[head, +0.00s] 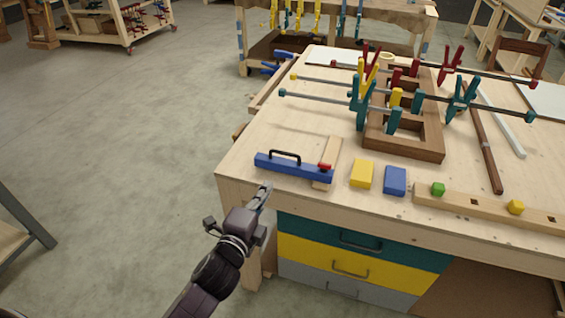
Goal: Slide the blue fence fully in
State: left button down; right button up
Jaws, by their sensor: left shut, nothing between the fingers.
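The blue fence (290,169) is a long blue bar with a black handle on top. It lies near the front left corner of the workbench (245,178), its right end at a light wooden strip (331,152). A red knob (324,167) sits at that end. Whether the fence and strip are touching or fitted together is hard to tell. My left gripper (265,189) is shut and empty, just in front of and below the fence's left part, by the bench's front edge. It appears apart from the fence. My right gripper is not in view.
Yellow (362,173) and blue (395,181) blocks lie right of the fence. A wooden rail (460,201) with green and yellow pegs lies along the front edge. A clamped wooden frame (432,140) stands behind, its bars reaching left. The floor left of the bench is clear.

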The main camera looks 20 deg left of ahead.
pick_arm(q)
jog(key=p, duration=0.2)
send_near(293, 163)
jog(key=w, duration=0.1)
jog(key=w+a+r, duration=0.1)
jog(key=w, duration=0.1)
jog(key=w+a+r, duration=0.1)
jog(key=w, duration=0.1)
jog(key=shift+a, duration=0.1)
jog(key=shift+w, duration=0.5)
